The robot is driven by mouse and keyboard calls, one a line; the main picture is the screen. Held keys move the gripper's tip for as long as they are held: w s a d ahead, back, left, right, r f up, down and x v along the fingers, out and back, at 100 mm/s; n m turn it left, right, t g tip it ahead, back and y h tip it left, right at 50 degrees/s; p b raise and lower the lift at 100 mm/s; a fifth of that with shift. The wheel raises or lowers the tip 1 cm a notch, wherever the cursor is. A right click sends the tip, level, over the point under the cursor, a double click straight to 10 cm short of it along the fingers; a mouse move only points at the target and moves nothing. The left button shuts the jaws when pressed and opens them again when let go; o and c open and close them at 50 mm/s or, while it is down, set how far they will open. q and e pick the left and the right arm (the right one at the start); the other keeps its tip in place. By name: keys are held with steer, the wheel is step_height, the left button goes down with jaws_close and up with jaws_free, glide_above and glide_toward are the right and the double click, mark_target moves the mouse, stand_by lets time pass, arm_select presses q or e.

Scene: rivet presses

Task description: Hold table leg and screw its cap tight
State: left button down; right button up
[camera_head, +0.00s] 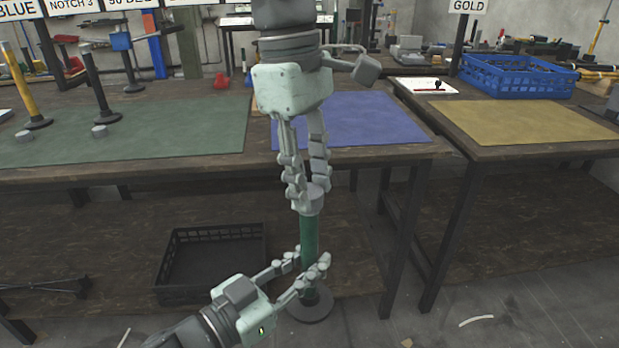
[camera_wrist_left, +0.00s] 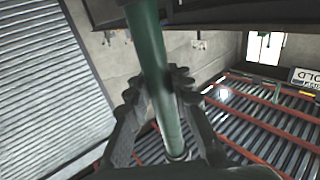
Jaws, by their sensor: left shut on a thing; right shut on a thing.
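A green table leg (camera_head: 309,238) stands upright in front of the workbench in the head view, with a round dark foot (camera_head: 311,305) at its lower end. My left gripper (camera_head: 309,273) is shut around the lower part of the leg, coming in from the lower left. A grey cap (camera_head: 316,194) sits at the top of the leg. My right gripper (camera_head: 308,205) points down from above and is shut on the cap. Its fingers hide part of the cap. In the left wrist view the green leg (camera_wrist_left: 152,60) runs between the fingers of my left gripper (camera_wrist_left: 160,90).
A green mat (camera_head: 180,130) and a blue mat (camera_head: 365,120) lie on the workbench behind. A yellow mat (camera_head: 520,121) and a blue crate (camera_head: 515,77) are on the right table. A black crate (camera_head: 210,292) sits below the bench. Several other legs stand on the left.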

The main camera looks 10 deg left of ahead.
steer(key=shift+w+d, duration=0.1)
steer(key=shift+w, duration=0.05)
stand_by(0.3)
steer(key=o, duration=0.8)
steer(key=shift+r, duration=2.3)
steer(key=shift+c, duration=0.6)
